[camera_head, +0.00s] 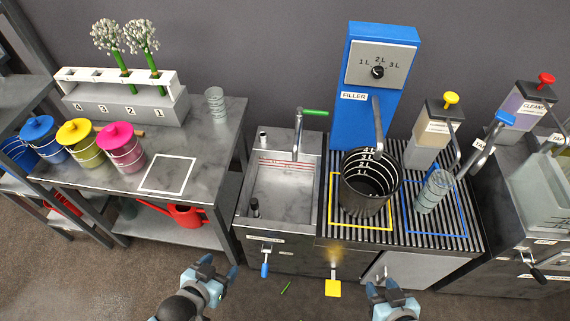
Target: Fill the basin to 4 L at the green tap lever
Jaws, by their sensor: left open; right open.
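The basin (278,198) is a grey sink in the middle of the camera_head view, with red level marks on its back inner wall. I cannot tell whether it holds water. A metal tap (297,140) stands at its back right, with a green lever (314,113) pointing right. No stream shows under the spout. My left gripper (219,267) is open and empty, low in front of the basin and to its left. My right gripper (389,288) is open and empty, in front of the drip grating's cabinet. Both are well away from the green lever.
A blue filler (372,75) stands right of the basin, with a dark bucket (370,182) under its spout. A blue-handled lever (265,268) and yellow pedal (332,288) sit low in front. The left table (215,165) holds lidded buckets and a flower rack.

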